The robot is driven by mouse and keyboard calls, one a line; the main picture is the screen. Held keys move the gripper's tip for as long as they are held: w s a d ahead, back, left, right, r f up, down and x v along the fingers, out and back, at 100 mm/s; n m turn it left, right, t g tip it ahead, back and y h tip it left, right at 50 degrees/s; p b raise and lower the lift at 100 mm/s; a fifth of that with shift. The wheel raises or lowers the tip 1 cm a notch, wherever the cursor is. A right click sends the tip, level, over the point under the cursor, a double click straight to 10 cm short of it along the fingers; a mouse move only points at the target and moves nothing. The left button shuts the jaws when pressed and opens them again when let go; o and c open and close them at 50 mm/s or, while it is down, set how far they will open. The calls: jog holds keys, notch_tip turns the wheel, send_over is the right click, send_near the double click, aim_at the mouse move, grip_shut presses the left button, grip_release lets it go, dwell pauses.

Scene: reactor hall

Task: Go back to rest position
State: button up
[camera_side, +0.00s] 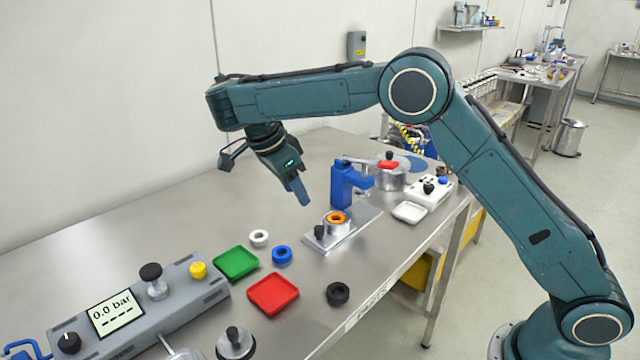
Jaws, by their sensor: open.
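My gripper (301,192) hangs in the air above the steel table, tilted down and to the right. Its fingers are blue, and only one finger shows clearly; a small green light glows on its body. Nothing shows between the fingers. It is apart from the blue clamp (345,185), which stands to its right on a metal base plate (352,232). An orange ring (337,217) sits on a metal cup (337,229) on that plate, below and to the right of my gripper.
On the table (130,215) lie a green tray (236,262), a red tray (273,294), a white ring (259,238), a blue ring (282,255) and a black ring (338,293). A grey pressure unit (205,287) reads 0.0 bar. A metal pot (391,178) and a white box (425,194) stand behind. The table's left rear is clear.

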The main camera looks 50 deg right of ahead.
jog(key=shift+d+r, duration=0.1)
jog(key=s+d+r+n+t+y, duration=0.1)
jog(key=s+d+r+n+t, duration=0.1)
jog(key=s+d+r+n, duration=0.4)
jog(key=s+d+r+n+t, duration=0.2)
jog(key=s+d+r+n, duration=0.3)
jog(key=s, duration=0.3)
jog(key=s+a+f+n+t+y, duration=0.1)
jog(key=s+a+f+n, duration=0.1)
jog(key=s+n, duration=0.3)
jog(key=s+a+f+n+t+y, duration=0.1)
jog(key=s+n, duration=0.4)
jog(key=s, duration=0.7)
jog(key=shift+s+a+f+t+y, duration=0.25)
jog(key=shift+a+f+t+y, duration=0.15)
jog(key=shift+a+f+y, duration=0.3)
jog(key=shift+r, duration=0.15)
